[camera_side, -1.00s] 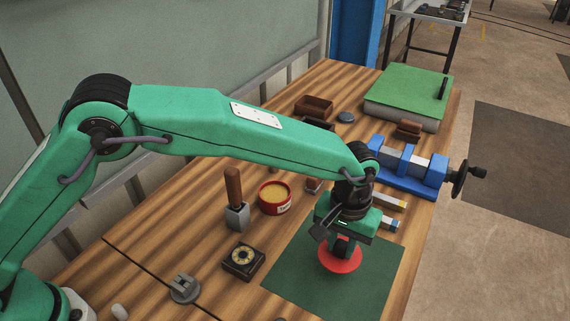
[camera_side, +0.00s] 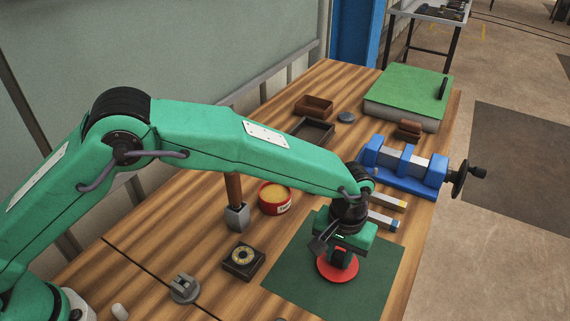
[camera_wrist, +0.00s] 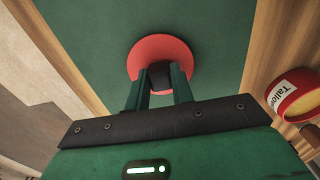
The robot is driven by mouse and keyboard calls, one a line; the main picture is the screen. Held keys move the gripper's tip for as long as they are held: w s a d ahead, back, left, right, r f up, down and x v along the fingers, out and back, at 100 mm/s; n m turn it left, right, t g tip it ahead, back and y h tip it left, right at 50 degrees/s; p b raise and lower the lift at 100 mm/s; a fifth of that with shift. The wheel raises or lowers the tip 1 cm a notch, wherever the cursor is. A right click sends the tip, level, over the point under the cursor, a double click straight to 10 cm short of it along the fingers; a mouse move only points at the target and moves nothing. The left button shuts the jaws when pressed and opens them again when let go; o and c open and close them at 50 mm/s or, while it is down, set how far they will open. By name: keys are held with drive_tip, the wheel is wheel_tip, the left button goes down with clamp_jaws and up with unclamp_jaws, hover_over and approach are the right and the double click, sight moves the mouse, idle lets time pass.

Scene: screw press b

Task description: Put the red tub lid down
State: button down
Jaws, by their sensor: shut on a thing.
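The red tub lid (camera_side: 338,272) is a flat red disc with a dark knob in its middle. My gripper (camera_side: 340,256) is over it, pointing down, shut on the knob. In the wrist view the lid (camera_wrist: 148,50) shows beyond my gripper (camera_wrist: 160,84), with the dark knob between the fingers. The lid looks level and is over the green mat (camera_side: 290,275), on it or barely above it; I cannot tell which. The red tub (camera_side: 275,203), open with yellow tallow inside, stands on the bench left of the mat; it also shows in the wrist view (camera_wrist: 284,92).
A wooden-handled tool (camera_side: 236,205) and a dark box with a round dial (camera_side: 243,262) stand left of the mat. A blue vise (camera_side: 405,165) and small bars (camera_side: 383,224) lie behind my gripper. The mat around the lid is clear.

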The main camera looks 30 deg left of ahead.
sight(339, 255)
drive_tip(key=shift+f, duration=0.1)
drive_tip(key=c, duration=1.2)
unclamp_jaws()
wheel_tip(339, 255, up, 12)
